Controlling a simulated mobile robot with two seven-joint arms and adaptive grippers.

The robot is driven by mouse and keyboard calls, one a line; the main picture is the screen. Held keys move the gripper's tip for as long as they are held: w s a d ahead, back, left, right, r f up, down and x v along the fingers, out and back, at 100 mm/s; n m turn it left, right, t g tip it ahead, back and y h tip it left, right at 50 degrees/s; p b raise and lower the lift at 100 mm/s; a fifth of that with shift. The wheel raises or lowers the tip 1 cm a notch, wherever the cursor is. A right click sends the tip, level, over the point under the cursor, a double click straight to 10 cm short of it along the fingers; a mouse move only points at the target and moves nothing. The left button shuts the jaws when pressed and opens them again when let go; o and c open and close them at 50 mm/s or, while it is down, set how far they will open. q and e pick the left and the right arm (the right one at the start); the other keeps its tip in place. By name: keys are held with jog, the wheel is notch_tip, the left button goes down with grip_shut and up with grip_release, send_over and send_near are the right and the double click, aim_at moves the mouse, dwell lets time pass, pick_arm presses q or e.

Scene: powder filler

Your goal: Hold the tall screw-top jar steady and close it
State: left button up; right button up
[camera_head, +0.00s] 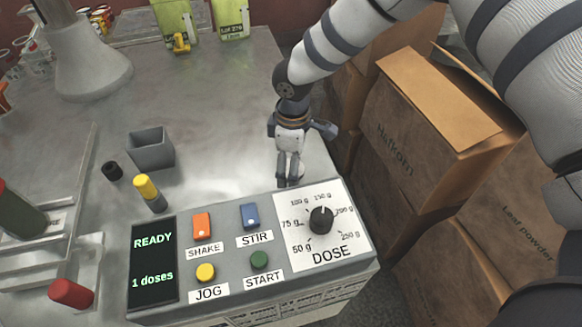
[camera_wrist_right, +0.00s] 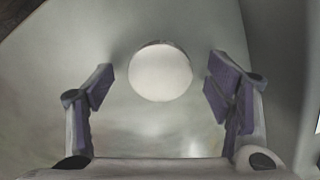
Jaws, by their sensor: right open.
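My right gripper (camera_head: 292,160) is over the bench behind the control panel, at the end of the arm from the upper right. In the right wrist view, its two dark-padded fingers (camera_wrist_right: 160,90) are spread wide with a gap on each side of a round white top (camera_wrist_right: 160,72). This may be the jar's lid; I cannot tell whether it is seated on a jar. In the head view the gripper and panel hide most of what is under it. My left gripper is not in view.
The control panel (camera_head: 225,292) fills the front. A grey bin (camera_head: 151,150), a small black cylinder (camera_head: 112,171) and a yellow-topped cylinder (camera_head: 149,193) stand left of the gripper. Cardboard boxes (camera_head: 435,125) stand at the right. The bench middle (camera_head: 215,100) is clear.

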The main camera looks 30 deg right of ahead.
jog(key=shift+c, duration=0.5)
jog(key=c, duration=0.8)
jog(key=shift+r, duration=0.25)
notch_tip(320, 180, up, 2)
jog(key=shift+r, duration=0.25)
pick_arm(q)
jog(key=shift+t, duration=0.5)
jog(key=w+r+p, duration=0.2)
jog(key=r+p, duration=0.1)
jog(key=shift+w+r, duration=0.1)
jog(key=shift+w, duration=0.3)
pick_arm(e)
jog(key=s+a+r, duration=0.6)
jog(key=a, duration=0.1)
jog(key=s+a+r, duration=0.3)
jog(key=a+r, duration=0.1)
